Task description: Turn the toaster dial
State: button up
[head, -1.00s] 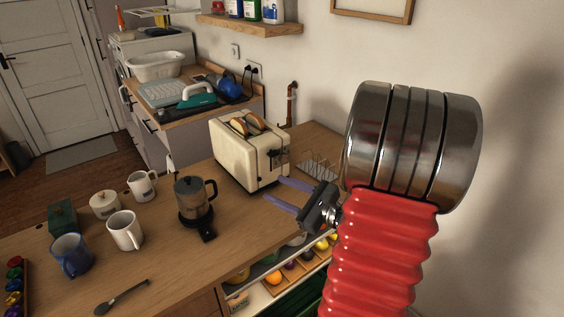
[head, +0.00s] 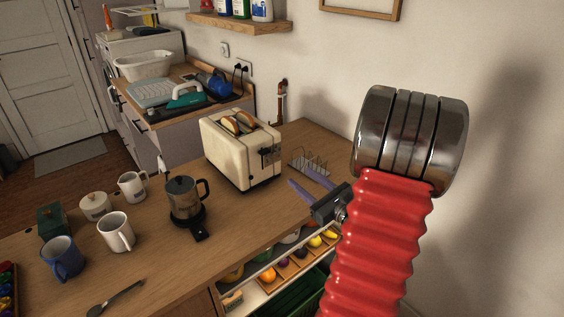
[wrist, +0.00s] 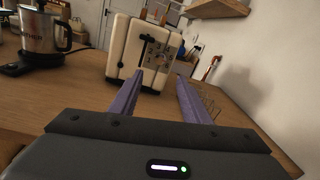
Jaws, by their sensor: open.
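The cream toaster (head: 232,158) stands on the wooden counter, with two bread slices in its top slots. Its dark control end faces right in the head view. In the wrist view the toaster (wrist: 125,50) is straight ahead, with a dark lever slot and a control panel (wrist: 158,54) on the near end. The dial itself is too small to make out clearly. My gripper (head: 307,183) has two purple fingers, spread apart and empty, to the right of the toaster and short of it. In the wrist view my gripper (wrist: 157,95) points at the toaster's control end.
A wire toast rack (head: 312,165) stands beside my fingers, close to the wall. The counter before the toaster is clear.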

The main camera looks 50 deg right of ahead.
aim_at(276, 158)
jog(key=w, duration=0.4)
jog(key=w+d, duration=0.1)
jog(key=w, duration=0.2)
jog(key=w+d, duration=0.1)
jog(key=w, duration=0.3)
jog(key=shift+w, duration=0.35)
jog(key=shift+c, duration=0.5)
jog(key=c, duration=0.9)
